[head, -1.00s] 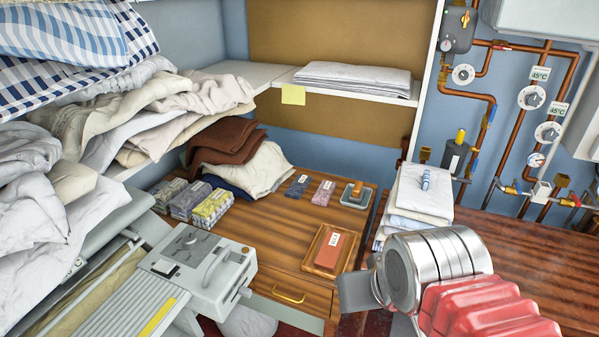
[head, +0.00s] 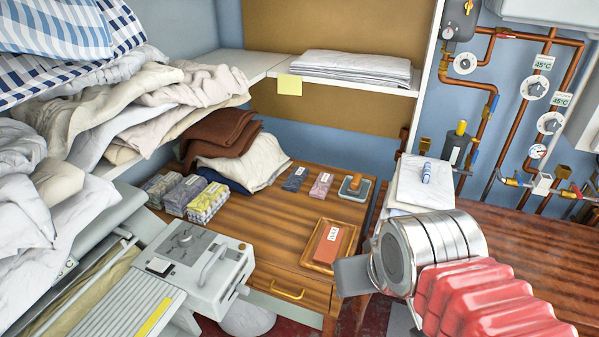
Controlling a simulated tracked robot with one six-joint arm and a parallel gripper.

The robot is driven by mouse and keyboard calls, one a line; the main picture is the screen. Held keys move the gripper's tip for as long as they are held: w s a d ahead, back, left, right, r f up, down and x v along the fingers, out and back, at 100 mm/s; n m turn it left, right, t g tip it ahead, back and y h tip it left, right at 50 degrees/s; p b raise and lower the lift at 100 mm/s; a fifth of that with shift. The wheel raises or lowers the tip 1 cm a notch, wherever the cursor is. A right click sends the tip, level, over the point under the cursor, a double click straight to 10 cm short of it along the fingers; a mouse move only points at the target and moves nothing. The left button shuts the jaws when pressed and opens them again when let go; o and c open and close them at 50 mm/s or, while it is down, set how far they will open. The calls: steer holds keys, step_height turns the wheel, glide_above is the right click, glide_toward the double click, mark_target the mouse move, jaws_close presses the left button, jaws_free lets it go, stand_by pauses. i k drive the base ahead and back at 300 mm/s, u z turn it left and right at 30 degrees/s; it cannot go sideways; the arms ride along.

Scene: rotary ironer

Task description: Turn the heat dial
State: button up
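The rotary ironer's grey control box (head: 205,275) stands at lower left, in front of the wooden table. A dark round dial (head: 185,238) with a pointer sits on its top; its markings are too small to read. My gripper (head: 352,276) is at lower right, well to the right of the box and apart from it. A flat grey finger shows in front of its silver wrist; the wrist hides the rest, so its opening cannot be seen. Round dials are also on the wall pipes: one at upper left (head: 465,63) and two beside 45°C labels (head: 534,88).
The wooden table (head: 265,235) holds folded cloths, small packs and a tray with a red block (head: 331,247). Piled linen (head: 90,120) overhangs the left side. A white linen stack (head: 410,185) stands behind my wrist. Open space lies between my gripper and the control box.

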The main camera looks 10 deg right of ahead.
mark_target(185, 238)
steer(key=u, duration=1.35)
steer(key=k, duration=0.5)
steer(key=u, duration=0.65)
